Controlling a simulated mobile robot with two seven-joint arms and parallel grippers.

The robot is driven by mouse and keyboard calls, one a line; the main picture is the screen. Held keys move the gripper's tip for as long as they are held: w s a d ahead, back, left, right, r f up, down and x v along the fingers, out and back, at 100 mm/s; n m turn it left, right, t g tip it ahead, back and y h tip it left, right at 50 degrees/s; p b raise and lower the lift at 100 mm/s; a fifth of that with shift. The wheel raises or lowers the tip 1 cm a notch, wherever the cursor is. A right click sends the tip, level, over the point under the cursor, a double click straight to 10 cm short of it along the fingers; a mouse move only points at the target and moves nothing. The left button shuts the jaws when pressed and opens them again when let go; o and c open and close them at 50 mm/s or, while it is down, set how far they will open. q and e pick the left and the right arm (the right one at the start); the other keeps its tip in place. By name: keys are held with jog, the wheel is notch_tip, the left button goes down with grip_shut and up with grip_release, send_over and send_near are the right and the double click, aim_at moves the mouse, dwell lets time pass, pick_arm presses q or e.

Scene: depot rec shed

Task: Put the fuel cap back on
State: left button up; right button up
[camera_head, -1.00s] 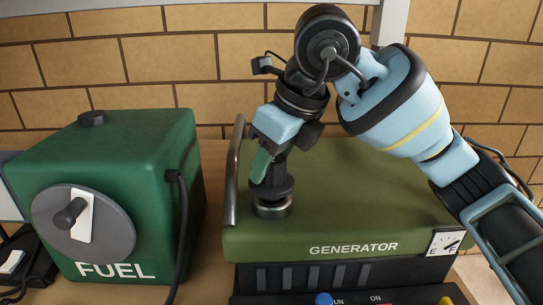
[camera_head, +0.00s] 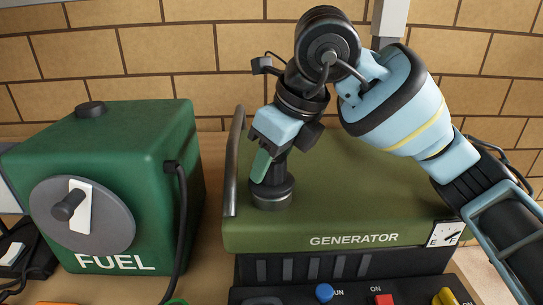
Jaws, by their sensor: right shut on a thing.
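The black fuel cap (camera_head: 272,197) sits on the filler neck at the left front of the top of the green generator (camera_head: 375,205). It looks upright and covers the neck, whose metal rim is now hidden. My right gripper (camera_head: 267,166) comes down from above, shut on the cap's narrow upper stem. Whether the cap's thread has caught cannot be told. My left gripper is not in view.
A green fuel tank (camera_head: 150,150) with a round grey dial (camera_head: 110,222) and a black hose (camera_head: 181,230) stands left of the generator. A metal bar (camera_head: 233,160) rises close left of the cap. Switches line the generator's lower front. A brick wall is behind.

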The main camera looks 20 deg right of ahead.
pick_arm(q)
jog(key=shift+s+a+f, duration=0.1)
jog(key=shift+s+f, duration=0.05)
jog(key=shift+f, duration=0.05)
pick_arm(e)
jog(key=shift+a+f, duration=0.1)
jog(key=shift+f, duration=0.55)
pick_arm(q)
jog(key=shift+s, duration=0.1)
pick_arm(e)
jog(key=o, duration=1.1)
jog(key=shift+f, duration=0.1)
jog(key=shift+c, duration=0.2)
jog(key=shift+r, duration=0.5)
jog(key=p+v, duration=0.3)
jog(key=v, duration=0.4)
jog(key=shift+r, duration=0.25)
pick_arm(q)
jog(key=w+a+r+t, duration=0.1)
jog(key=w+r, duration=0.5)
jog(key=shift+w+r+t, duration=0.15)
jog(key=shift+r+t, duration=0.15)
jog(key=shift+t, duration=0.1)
pick_arm(e)
jog(key=shift+s+r, duration=0.15)
jog(key=shift+r, duration=0.25)
